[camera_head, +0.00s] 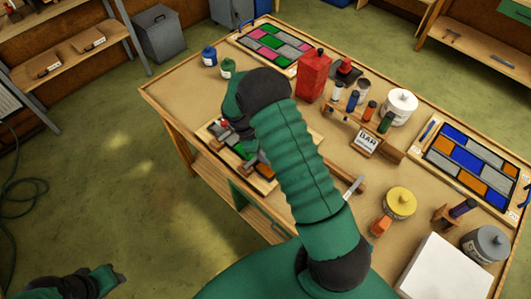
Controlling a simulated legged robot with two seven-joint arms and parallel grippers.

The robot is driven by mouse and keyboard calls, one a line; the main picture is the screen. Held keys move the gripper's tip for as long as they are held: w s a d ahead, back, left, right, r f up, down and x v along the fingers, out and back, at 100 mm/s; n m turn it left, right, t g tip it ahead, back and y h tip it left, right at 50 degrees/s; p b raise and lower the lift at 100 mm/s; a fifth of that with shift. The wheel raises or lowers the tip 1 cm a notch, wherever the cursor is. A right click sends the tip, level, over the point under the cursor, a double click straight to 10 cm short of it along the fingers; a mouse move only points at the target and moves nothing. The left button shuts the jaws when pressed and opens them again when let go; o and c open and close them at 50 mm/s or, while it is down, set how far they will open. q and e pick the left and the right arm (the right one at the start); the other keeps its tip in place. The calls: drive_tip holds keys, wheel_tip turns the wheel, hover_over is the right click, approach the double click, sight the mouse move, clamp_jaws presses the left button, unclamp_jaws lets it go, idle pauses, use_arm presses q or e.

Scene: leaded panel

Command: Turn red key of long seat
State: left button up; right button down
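A small work panel (214,129) with green, grey and orange pieces lies at the left edge of the bench, largely hidden behind my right arm. A tiny red part (224,124) shows on it; I cannot tell whether it is the red key. The long seat cannot be made out clearly. My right arm reaches across the bench, bends down, and ends in the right gripper (240,125) over the panel.
On the wooden bench (185,85) stand a red can (313,75), a white pot (399,107), a rack of small bottles (354,103), a BAR sign (366,141), a yellow pot (400,202) and a blue-orange panel (466,160). The floor at left is mostly clear.

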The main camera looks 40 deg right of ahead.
drive_tip(key=shift+w+r+n+t, duration=0.1)
drive_tip(key=shift+w+n+t, duration=0.15)
drive_tip(key=shift+n, duration=0.55)
drive_tip(key=shift+s, duration=0.1)
drive_tip(key=c, duration=1.5)
unclamp_jaws()
drive_tip(key=o, duration=0.4)
drive_tip(key=b+v, duration=0.2)
drive_tip(key=v, duration=1.4)
drive_tip(key=shift+a+h, duration=0.3)
drive_tip(key=shift+a, duration=0.15)
